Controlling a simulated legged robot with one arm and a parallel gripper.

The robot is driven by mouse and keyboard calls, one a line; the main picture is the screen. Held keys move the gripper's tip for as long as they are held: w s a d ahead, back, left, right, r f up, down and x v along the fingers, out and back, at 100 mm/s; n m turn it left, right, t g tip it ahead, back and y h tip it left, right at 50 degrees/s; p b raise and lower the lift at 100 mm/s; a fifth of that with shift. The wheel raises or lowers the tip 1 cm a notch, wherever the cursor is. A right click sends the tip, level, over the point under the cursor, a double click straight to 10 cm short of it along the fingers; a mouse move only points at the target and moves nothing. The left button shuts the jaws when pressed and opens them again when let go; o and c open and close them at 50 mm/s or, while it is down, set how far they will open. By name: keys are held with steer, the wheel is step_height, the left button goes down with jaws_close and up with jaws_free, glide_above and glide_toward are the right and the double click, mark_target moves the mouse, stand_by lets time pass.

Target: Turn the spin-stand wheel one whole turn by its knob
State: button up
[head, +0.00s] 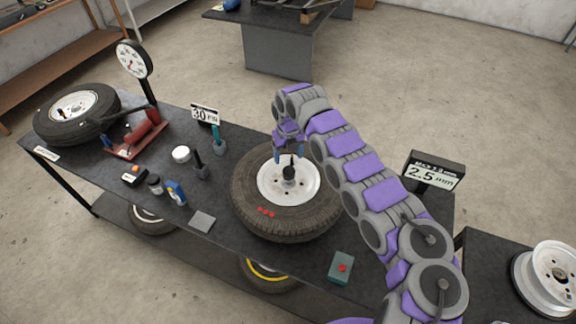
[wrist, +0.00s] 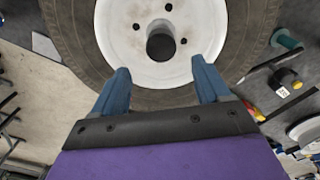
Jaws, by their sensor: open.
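The spin-stand wheel (head: 243,196) lies flat on the dark bench, a black tyre around a white rim (head: 312,185). A dark cylindrical hub (head: 289,174) stands at its centre; it also shows in the wrist view (wrist: 160,46), with small dark holes around it. I cannot single out the turning knob from the hub. Red dots (head: 266,211) mark the tyre's near side. My gripper (head: 289,156) is over the wheel's far half, its blue fingers pointing down. In the wrist view my gripper (wrist: 160,72) is open and empty, fingers apart over the rim and tyre.
A 2.5 mm sign (head: 433,174) stands right of the wheel and a 30 PSI sign (head: 205,114) behind left. A green box with a red button (head: 341,267) sits at the near edge. Small tools, a gauge (head: 133,60) and another tyre (head: 77,112) fill the left.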

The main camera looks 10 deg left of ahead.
step_height(320, 180, up, 8)
steer(key=p, duration=0.4)
steer(key=shift+r, duration=0.2)
steer(key=shift+f, duration=0.1)
